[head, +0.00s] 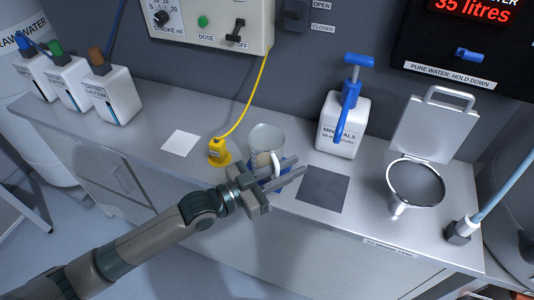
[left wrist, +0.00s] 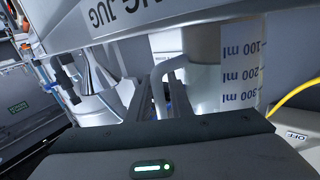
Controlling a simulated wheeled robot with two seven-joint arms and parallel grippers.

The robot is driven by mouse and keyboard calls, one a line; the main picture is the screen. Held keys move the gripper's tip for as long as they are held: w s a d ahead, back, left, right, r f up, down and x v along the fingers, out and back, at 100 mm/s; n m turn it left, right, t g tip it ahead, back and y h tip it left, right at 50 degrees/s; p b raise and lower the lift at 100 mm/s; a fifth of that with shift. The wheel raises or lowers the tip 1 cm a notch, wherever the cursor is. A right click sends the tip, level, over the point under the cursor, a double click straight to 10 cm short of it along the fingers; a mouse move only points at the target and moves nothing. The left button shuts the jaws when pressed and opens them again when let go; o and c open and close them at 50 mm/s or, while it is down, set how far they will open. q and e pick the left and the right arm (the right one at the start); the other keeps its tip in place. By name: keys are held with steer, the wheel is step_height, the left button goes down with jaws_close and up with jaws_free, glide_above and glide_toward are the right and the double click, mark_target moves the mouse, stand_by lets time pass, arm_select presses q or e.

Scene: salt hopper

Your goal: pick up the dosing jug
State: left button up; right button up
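The dosing jug (head: 266,139) is a clear, pale cup with a white handle (head: 276,164), standing on the steel counter near its front edge. In the left wrist view the jug (left wrist: 240,80) shows a blue millilitre scale, and its handle (left wrist: 158,88) lies in the gap between my fingers. My left gripper (head: 294,169) is at the handle side of the jug, its two fingers apart, with a visible gap. I cannot tell whether a finger touches the handle. The fingers hide part of the jug's lower side. My right gripper is not in view.
A yellow plug (head: 218,151) with a cable stands just left of the jug. A dark square mat (head: 323,189) lies to the right. The minerals bottle (head: 341,128) with a blue pump stands behind it.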

arm_select(q)
jaws_close()
steer(key=shift+r, duration=0.15)
